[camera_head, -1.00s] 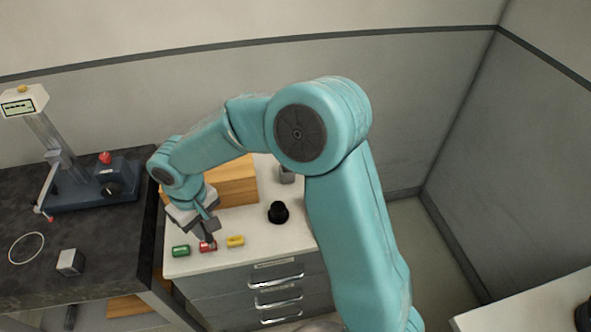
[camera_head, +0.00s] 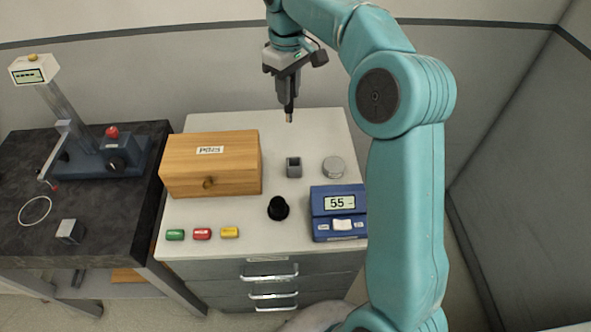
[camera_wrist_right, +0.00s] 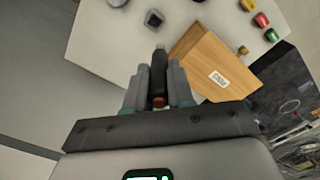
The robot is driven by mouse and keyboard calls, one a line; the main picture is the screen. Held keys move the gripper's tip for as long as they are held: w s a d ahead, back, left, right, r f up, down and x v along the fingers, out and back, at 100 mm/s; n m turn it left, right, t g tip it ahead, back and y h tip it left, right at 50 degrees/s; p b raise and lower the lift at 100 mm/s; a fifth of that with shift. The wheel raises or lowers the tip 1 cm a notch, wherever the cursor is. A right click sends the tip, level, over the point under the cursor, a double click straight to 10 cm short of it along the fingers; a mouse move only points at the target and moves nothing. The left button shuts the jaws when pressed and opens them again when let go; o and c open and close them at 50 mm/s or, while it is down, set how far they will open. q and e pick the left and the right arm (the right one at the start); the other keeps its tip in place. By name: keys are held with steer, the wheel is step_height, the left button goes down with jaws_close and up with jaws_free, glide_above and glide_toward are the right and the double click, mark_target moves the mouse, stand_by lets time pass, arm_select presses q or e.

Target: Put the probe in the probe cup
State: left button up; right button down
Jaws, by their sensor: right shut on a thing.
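My right gripper (camera_head: 288,92) is shut on the probe (camera_head: 289,112), a dark slim rod that points down with a pale tip. It hangs above the far part of the white cabinet top, clear of its surface. In the right wrist view the probe (camera_wrist_right: 159,75) sits between the two grey fingers and shows a reddish-orange end. A small grey square cup with a dark opening (camera_head: 294,168), which looks like the probe cup, stands upright on the cabinet, nearer than the probe. It also shows in the wrist view (camera_wrist_right: 154,19). My left gripper is not in view.
A wooden drawer box (camera_head: 210,167) stands left of the cup. A silver disc (camera_head: 333,167), a blue meter reading 55 (camera_head: 338,214) and a black round piece (camera_head: 278,208) are nearby. Green, red and yellow blocks line the front. A dark bench (camera_head: 110,215) stands left.

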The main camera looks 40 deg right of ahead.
steer(key=f, duration=0.6)
steer(key=d+f, duration=0.1)
steer(key=f, duration=1.3)
steer(key=shift+d+f, duration=0.2)
steer(key=shift+d, duration=0.05)
steer(key=shift+a, duration=0.1)
steer(key=shift+s+r, duration=0.1)
steer(key=c, duration=1)
jaws_free()
steer(key=shift+f, duration=0.25)
steer(key=shift+r, duration=0.1)
